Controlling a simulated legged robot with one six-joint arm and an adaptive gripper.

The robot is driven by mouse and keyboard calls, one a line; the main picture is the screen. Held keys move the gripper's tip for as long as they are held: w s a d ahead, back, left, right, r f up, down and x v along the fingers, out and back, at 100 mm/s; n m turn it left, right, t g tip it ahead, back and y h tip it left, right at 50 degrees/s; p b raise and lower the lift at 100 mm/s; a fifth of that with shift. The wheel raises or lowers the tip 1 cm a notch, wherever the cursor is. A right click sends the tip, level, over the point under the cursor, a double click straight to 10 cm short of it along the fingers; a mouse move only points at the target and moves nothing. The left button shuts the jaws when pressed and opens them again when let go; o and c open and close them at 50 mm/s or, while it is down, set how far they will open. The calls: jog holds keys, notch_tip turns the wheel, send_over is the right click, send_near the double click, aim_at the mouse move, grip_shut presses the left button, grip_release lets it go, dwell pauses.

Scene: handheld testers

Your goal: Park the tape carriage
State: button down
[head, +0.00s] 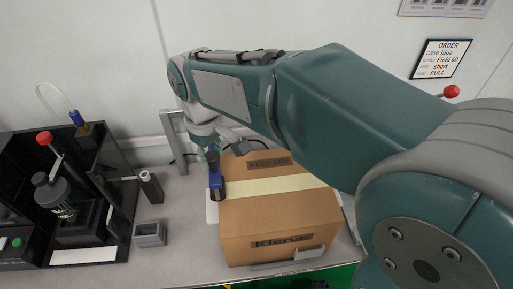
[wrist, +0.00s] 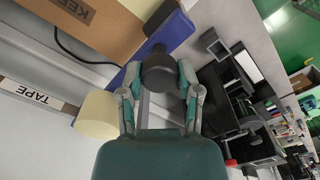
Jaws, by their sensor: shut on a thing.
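The blue tape carriage (head: 217,184) is at the left end of the brown carton (head: 275,218), by its upper left edge. Its blue body also shows in the wrist view (wrist: 172,34). My gripper (wrist: 159,72) is shut on the carriage's dark round handle (wrist: 158,77), one finger on each side. In the head view my gripper (head: 212,146) is above the carriage, its fingers partly hidden. A pale yellow tape strip (head: 265,185) lies across the carton top. A cream tape roll (wrist: 97,115) shows left of my gripper, near a TAPE label (wrist: 30,96).
A grey upright post (head: 174,140) stands behind the carton. A black rack (head: 120,225) fills the far left. An order card (head: 441,58) hangs on the wall.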

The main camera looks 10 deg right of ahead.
jog(key=a, duration=1.1)
jog(key=shift+s, duration=0.2)
jog(key=shift+c, duration=1.5)
grip_release()
jog(key=shift+f, duration=0.1)
jog(key=shift+a, duration=0.25)
